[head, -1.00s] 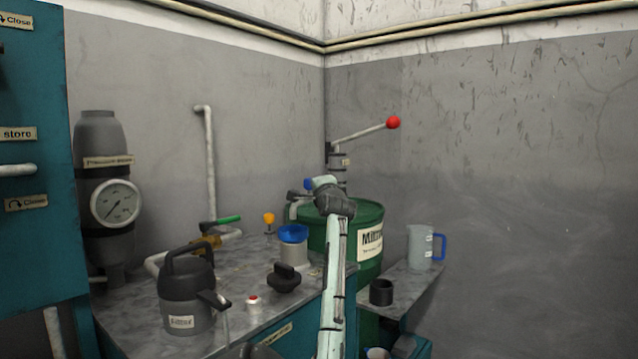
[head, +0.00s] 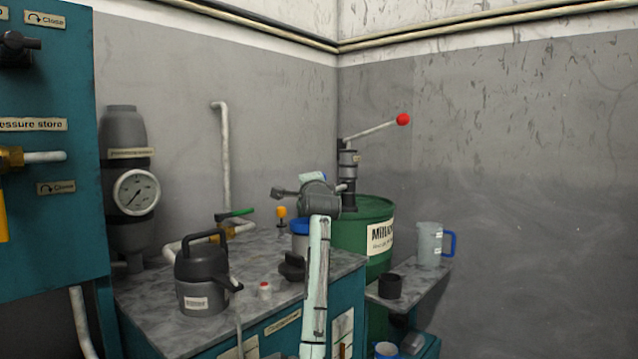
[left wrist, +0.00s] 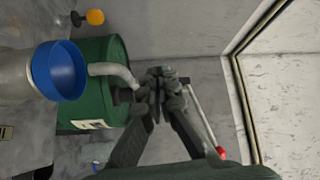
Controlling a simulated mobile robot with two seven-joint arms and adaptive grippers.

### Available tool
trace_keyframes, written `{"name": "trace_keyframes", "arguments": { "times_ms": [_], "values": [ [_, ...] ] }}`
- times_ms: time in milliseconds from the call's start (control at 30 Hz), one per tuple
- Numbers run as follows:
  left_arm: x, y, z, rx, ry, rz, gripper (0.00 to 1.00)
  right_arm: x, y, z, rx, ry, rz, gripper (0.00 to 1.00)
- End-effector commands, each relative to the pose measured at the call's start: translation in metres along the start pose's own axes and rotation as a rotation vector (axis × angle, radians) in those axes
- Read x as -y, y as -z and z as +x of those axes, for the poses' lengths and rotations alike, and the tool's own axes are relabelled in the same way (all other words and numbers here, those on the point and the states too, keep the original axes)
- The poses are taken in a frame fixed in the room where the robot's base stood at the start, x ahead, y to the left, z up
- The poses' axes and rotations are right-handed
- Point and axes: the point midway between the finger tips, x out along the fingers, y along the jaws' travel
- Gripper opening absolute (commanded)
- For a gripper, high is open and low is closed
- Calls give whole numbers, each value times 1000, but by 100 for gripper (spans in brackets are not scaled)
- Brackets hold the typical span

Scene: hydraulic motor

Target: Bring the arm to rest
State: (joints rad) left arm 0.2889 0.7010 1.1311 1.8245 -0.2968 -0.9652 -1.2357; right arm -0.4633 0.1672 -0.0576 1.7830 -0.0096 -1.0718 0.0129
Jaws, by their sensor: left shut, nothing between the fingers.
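My left arm rises from the bottom middle of the head view. Its gripper (head: 279,193) is held in the air above the worktop, beside the green barrel (head: 362,218), pointing left. In the left wrist view, the gripper's (left wrist: 157,97) dark fingers are closed together with nothing between them. The barrel (left wrist: 95,70) and a blue-rimmed container (left wrist: 60,72) show left of it there. The container's blue rim (head: 300,226) is partly hidden behind my arm in the head view. My right gripper is in neither current view.
A dark jug (head: 200,275), a small red-topped item (head: 265,290) and a black cap-like part (head: 291,267) stand on the worktop (head: 150,318). A clear pitcher (head: 430,245) and black cup (head: 390,285) are right.

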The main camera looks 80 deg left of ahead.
Motion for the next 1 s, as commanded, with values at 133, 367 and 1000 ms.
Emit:
{"name": "trace_keyframes", "arguments": {
  "times_ms": [133, 367, 1000],
  "values": [
    [0, -3, -2, -1, -1, 1, 0, 0, 1, -1, 0, -1, 0, 40],
    [0, -3, -2, -1, -1, 1, 0, 0, 1, -1, 0, -1, 0, 40],
    [-103, 90, -30, -159, -144, 11, 0, 0, 1, -1, -1, -1, 0, 40]
  ]
}}
